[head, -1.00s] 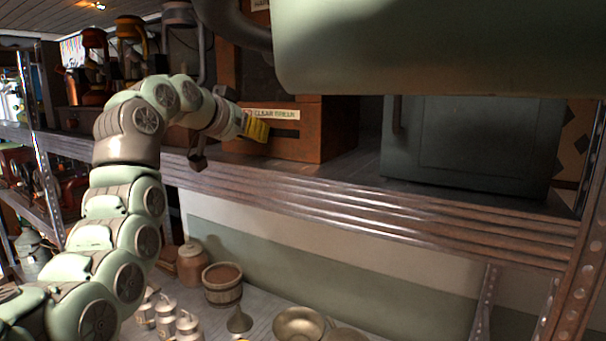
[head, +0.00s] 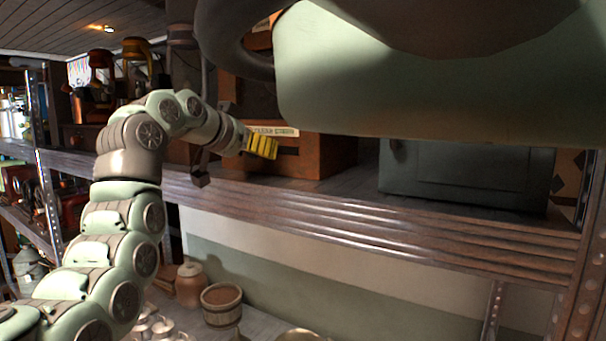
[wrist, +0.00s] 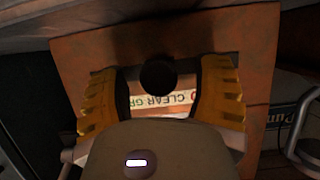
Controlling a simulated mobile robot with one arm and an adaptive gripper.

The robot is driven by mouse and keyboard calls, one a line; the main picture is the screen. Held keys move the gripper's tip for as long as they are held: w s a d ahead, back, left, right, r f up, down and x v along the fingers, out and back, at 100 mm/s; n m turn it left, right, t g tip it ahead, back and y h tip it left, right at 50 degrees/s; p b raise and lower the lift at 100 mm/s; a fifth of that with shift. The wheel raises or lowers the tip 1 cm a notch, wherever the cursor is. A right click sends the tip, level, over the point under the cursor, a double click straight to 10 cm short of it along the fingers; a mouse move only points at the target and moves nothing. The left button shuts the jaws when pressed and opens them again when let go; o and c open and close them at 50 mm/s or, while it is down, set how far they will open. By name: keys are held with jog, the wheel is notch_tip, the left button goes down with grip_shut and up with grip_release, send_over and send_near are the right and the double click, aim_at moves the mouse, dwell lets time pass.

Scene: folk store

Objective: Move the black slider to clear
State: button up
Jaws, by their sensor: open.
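The black slider shows in the wrist view as a round black knob (wrist: 158,78) between my two yellow fingers. A brown wooden box (head: 325,158) bears a pale label, and the wrist view reads part of it as "CLEAR GR" (wrist: 165,103). In the head view a dark slot shows in the box's front, and my gripper hides the knob. My gripper (head: 262,146) is at the left part of the box front. In the wrist view my gripper (wrist: 160,95) is open, with one finger on each side of the knob. I cannot tell whether either finger touches it.
The box stands on a metal shelf (head: 400,222) beside a dark grey-green cabinet (head: 467,175) on the right. A large pale green rounded body fills the upper right. Below, pots and a wooden bucket (head: 221,303) stand on a lower surface.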

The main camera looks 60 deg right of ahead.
jog(key=shift+a, duration=0.15)
jog(key=w+v, duration=0.1)
jog(key=v, duration=1)
jog(key=shift+s+a+r, duration=0.25)
jog(key=shift+s+a, duration=0.1)
jog(key=shift+s, duration=0.15)
jog(key=shift+w, duration=0.1)
